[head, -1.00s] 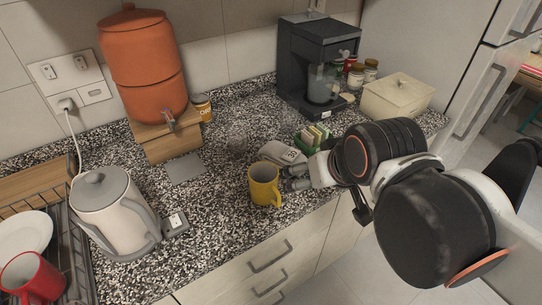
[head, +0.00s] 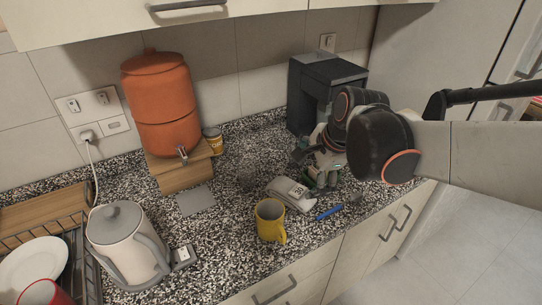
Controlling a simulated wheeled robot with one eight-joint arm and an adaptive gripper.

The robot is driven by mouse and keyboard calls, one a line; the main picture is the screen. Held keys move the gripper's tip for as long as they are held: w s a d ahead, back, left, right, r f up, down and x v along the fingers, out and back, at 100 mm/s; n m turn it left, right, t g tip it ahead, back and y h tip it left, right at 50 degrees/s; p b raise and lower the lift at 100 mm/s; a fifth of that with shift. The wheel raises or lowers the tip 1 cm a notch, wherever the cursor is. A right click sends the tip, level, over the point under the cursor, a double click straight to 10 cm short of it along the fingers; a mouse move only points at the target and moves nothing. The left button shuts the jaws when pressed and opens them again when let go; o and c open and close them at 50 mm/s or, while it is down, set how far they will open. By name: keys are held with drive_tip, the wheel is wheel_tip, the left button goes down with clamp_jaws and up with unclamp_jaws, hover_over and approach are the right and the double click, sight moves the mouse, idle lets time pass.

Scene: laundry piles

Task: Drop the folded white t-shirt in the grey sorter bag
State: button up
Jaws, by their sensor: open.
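I see no folded white t-shirt and no grey sorter bag in the head view; it shows a kitchen counter. My gripper (head: 309,166) is over the right part of the counter, in front of the black coffee machine. It is open, small in view and partly covered by my arm. I see nothing held in it. A pale packet with a dark label (head: 290,193) lies just left of and below it. A yellow mug (head: 270,221) stands upright in front of the packet.
A blue slim object (head: 329,212) lies near the counter's front edge. An orange water dispenser (head: 161,100), a kettle (head: 122,245) and a dish rack (head: 78,262) are on the left. The coffee machine (head: 312,92) stands at the back. Cabinets (head: 180,18) hang above.

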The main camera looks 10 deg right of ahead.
sight(292, 187)
drive_tip(key=w+f+m, duration=0.3)
drive_tip(key=f, duration=0.1)
drive_tip(key=w+f+m+g, duration=0.1)
drive_tip(key=w+f+m, duration=0.1)
drive_tip(key=f+m, duration=0.1)
drive_tip(key=w+f+m+y, duration=0.1)
drive_tip(key=w+f+m, duration=0.2)
drive_tip(key=f+m, duration=0.1)
drive_tip(key=shift+w+a+f, duration=0.2)
drive_tip(key=shift+w+f, duration=0.1)
drive_tip(key=shift+s+b+x, duration=0.2)
drive_tip(key=shift+b+x, duration=1.3)
drive_tip(key=shift+x, duration=1.15)
drive_tip(key=shift+d, duration=0.15)
drive_tip(key=shift+c, duration=0.5)
drive_tip(key=c, duration=1.2)
drive_tip(key=shift+r, duration=0.1)
